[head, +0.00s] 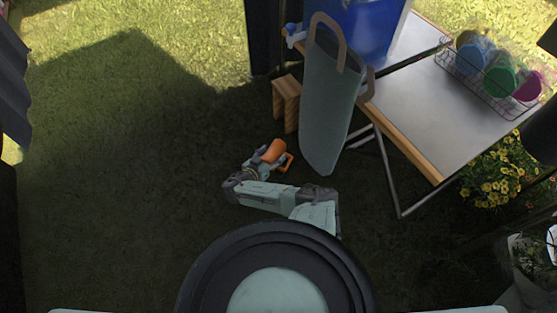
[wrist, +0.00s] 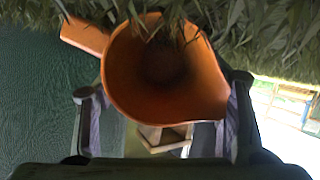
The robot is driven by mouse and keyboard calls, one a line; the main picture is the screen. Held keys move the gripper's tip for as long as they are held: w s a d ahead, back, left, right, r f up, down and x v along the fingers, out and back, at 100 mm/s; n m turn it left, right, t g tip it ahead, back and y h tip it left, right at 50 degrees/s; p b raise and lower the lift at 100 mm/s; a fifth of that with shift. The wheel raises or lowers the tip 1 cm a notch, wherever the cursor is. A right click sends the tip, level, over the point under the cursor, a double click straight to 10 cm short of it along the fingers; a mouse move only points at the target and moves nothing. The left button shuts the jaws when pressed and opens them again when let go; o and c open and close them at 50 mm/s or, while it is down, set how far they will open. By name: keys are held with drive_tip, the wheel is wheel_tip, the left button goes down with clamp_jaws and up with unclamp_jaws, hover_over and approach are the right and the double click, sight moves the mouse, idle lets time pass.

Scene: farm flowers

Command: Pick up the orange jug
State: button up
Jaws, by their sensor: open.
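The orange jug (head: 271,151) is low at the grass in the head view, left of the tall grey-green bag. In the wrist view the jug (wrist: 200,85) fills the middle, its round open mouth facing the camera and a flat handle-like part at upper left. My gripper (wrist: 162,92) is open, with one finger on each side of the jug. The fingers look close to its sides; I cannot tell whether they touch. In the head view my gripper (head: 263,161) is at the jug and partly hides it.
The grey-green bag (head: 328,110) with tan handles stands close to the jug's right. A wooden stool (head: 286,103) is behind it. A metal-topped table (head: 425,115) holds a wire rack (head: 480,93) of coloured cups and a blue container (head: 360,28). Grass at left is clear.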

drive_tip(key=shift+b+x, duration=0.3)
drive_tip(key=shift+x, duration=0.6)
drive_tip(key=c, duration=1)
wheel_tip(320, 180, up, 10)
drive_tip(key=p, duration=0.4)
drive_tip(key=shift+r, duration=0.25)
drive_tip(key=shift+c, duration=0.2)
drive_tip(key=s+r+n+y+p, duration=0.1)
drive_tip(key=s+r+p, duration=0.3)
drive_tip(key=r, duration=1.2)
drive_tip(key=s+d+r+n+t+y+p, duration=0.1)
drive_tip(key=s+r+p, duration=0.3)
drive_tip(key=r+p, duration=0.9)
wheel_tip(320, 180, up, 3)
drive_tip(key=shift+d+f+n+y, duration=0.1)
drive_tip(key=shift+d+n+y, duration=0.05)
drive_tip(key=shift+n+y, duration=0.4)
